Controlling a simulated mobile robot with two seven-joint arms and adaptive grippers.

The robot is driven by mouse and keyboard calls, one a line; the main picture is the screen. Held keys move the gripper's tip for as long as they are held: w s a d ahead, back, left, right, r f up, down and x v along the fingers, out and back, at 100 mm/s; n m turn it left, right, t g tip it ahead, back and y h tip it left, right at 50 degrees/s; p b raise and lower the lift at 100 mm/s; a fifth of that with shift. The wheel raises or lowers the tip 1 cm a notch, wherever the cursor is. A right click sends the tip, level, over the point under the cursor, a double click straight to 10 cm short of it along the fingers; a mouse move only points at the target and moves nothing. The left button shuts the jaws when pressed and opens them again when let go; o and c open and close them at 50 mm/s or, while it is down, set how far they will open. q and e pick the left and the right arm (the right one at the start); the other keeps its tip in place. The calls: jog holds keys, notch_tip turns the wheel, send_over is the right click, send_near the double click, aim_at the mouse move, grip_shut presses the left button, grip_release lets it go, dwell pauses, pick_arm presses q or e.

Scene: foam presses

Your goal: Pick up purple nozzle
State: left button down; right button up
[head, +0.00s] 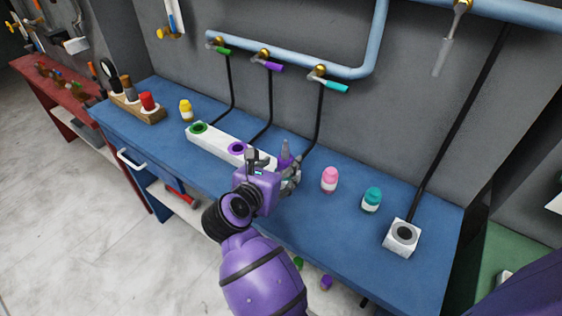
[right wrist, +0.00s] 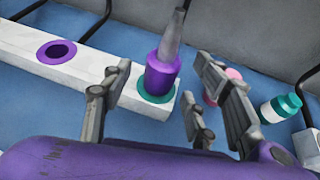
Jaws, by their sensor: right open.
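The purple nozzle (head: 285,152) has a purple base and a grey tapered tip. In the right wrist view the purple nozzle (right wrist: 162,75) stands in the teal-ringed hole (right wrist: 156,94) at the end of the white block (right wrist: 75,70). My right gripper (head: 272,167) is over the blue bench at the end of this block. Its jaws are open, and in the right wrist view the fingers (right wrist: 163,82) show on either side of the nozzle with gaps. In the head view the gripper hides the nozzle's lower part. My left gripper is not in view.
The white block (head: 218,144) also has green and purple rings. Pink (head: 329,180) and teal (head: 371,200) bottles and a white single-hole block (head: 402,238) stand to the right. A yellow bottle (head: 186,110) and a wooden rack (head: 135,106) stand left. Black hoses hang from the blue pipe (head: 290,60).

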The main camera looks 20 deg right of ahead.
jog(key=shift+w+d+f, duration=0.25)
jog(key=shift+w+f, duration=0.15)
jog(key=shift+w, duration=0.05)
jog(key=shift+w+d, duration=0.2)
jog(key=shift+s+d, duration=0.1)
jog(key=shift+s+r, duration=0.1)
jog(key=shift+s, duration=0.1)
jog(key=shift+s+r, duration=0.1)
jog(key=shift+s, duration=0.05)
jog(key=shift+c, duration=1)
jog(key=c, duration=0.3)
jog(key=shift+c, duration=1.3)
jog(key=c, duration=0.6)
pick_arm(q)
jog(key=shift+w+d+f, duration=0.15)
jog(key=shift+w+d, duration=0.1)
pick_arm(e)
grip_shut()
